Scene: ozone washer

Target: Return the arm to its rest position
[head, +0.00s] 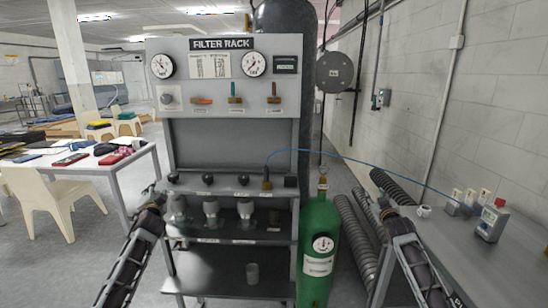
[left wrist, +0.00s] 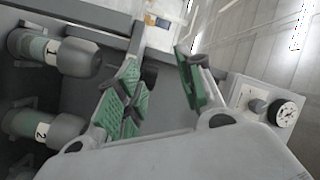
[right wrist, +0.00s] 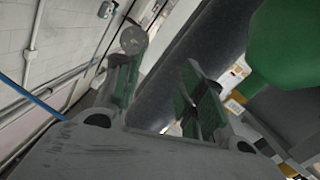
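My left gripper (head: 153,194) is at the left front edge of the filter rack (head: 234,90) in the head view. In the left wrist view its green-padded fingers (left wrist: 160,88) stand apart with nothing between them. Two filter housings marked 1 and 2 (left wrist: 60,56) show to their left, clear of the fingers. My right gripper (head: 383,203) is right of the green gas cylinder (head: 320,225), by the side bench. In the right wrist view its fingers (right wrist: 158,88) are spread and empty. The cylinder's green body (right wrist: 285,45) shows at upper right.
A grey bench (head: 490,265) with a small meter (head: 492,222) stands at right. A blue hose (head: 375,163) spans from rack to bench. Corrugated ducts (head: 355,230) stand between cylinder and bench. A white table (head: 125,170) and chair (head: 55,200) are at left.

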